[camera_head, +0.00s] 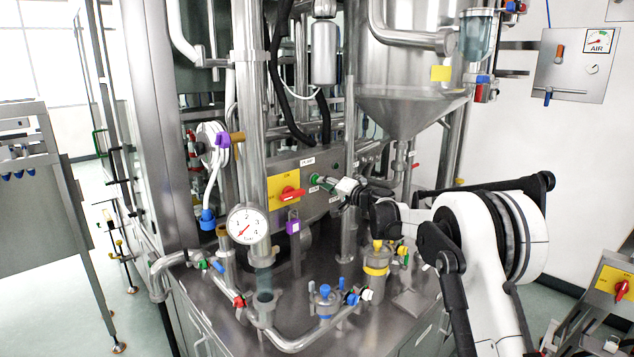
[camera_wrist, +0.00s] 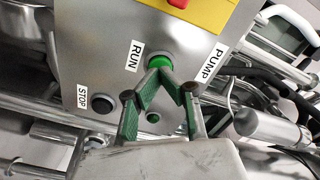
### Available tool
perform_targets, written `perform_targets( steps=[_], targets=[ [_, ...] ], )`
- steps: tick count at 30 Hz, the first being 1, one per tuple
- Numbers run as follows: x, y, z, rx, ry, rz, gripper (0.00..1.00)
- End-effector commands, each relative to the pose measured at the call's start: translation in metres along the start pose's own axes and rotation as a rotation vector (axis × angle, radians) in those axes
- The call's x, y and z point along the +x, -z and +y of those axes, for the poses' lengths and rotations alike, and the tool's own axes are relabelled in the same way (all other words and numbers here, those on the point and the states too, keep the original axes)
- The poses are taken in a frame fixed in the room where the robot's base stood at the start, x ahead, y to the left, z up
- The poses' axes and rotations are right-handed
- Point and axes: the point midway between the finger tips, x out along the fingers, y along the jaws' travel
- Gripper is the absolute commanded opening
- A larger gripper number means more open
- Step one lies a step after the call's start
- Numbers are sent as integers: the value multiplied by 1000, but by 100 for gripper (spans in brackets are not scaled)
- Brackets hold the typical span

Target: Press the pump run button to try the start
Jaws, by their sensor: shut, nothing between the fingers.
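The green RUN button (camera_wrist: 159,61) sits on a grey metal panel (camera_wrist: 95,50) between the RUN and PUMP labels. In the head view the green button (camera_head: 316,178) shows just left of my gripper (camera_head: 331,184). In the wrist view my gripper (camera_wrist: 164,76) is shut and empty, its green-padded fingertips together at the button's lower edge. They overlap the button in the picture; I cannot tell whether they touch it. A black STOP button (camera_wrist: 102,104) is on the same panel, to the lower left, clear of the fingers.
A pressure gauge (camera_head: 248,224) and pipes with valves stand in front. A steel hopper (camera_head: 412,110) hangs above. Pipes and hoses are right of the panel.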

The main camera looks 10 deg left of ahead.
Motion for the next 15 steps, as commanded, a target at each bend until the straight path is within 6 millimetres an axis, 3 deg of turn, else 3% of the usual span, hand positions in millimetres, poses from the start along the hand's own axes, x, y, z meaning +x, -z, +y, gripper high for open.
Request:
perform_targets(
  steps=[15],
  targets=[
    [5, -1, 1, 0, 0, 0, 0]
  ],
)
